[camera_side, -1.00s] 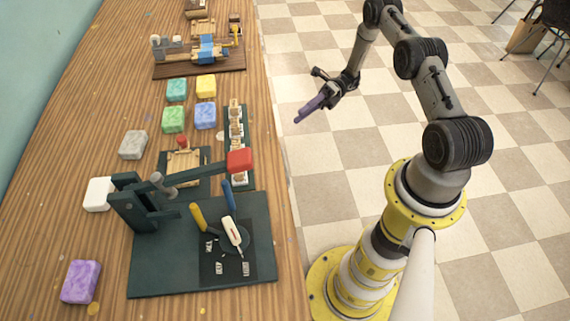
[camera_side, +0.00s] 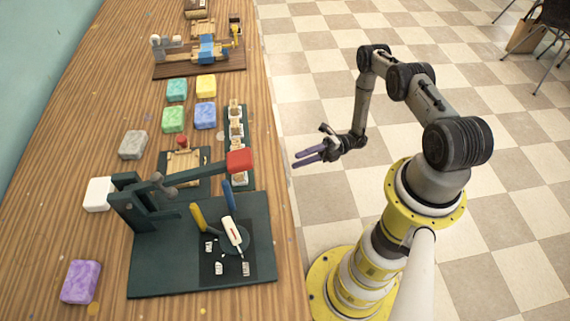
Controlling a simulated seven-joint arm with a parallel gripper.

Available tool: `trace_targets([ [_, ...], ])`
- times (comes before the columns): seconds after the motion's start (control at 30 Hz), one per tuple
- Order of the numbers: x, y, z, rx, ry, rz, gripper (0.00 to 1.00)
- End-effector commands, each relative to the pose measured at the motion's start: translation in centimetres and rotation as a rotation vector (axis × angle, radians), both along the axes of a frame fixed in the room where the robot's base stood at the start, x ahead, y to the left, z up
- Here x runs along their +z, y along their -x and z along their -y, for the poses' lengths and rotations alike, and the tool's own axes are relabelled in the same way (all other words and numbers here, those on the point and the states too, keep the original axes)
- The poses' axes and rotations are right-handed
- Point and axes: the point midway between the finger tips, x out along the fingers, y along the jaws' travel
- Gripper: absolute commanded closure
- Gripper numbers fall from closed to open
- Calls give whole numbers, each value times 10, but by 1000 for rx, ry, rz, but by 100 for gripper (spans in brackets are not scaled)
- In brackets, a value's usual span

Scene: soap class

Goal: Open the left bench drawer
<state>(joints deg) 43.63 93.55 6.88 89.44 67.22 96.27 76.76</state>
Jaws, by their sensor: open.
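My gripper (camera_side: 303,157) is open and empty, with its purple fingers pointing left. It hangs over the tiled floor just off the right edge of the wooden bench (camera_side: 50,225). No drawer shows in this view; the bench is seen from above and its front face is hidden below the edge.
On the bench near my gripper stand a dark green press with a red-ended lever (camera_side: 239,161) and a dark rack (camera_side: 236,130). Several coloured soap bars, including a purple one (camera_side: 81,281), lie on the bench. The floor (camera_side: 310,90) beside the bench is clear.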

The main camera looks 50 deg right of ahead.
Motion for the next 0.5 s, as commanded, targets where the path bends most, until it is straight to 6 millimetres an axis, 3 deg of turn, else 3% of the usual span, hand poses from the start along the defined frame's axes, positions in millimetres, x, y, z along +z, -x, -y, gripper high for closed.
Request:
trace_targets([
  [0.2,7,-14,-36,4,1,-1,55],
  [0.5,11,-23,-55,0,1,1,55],
])
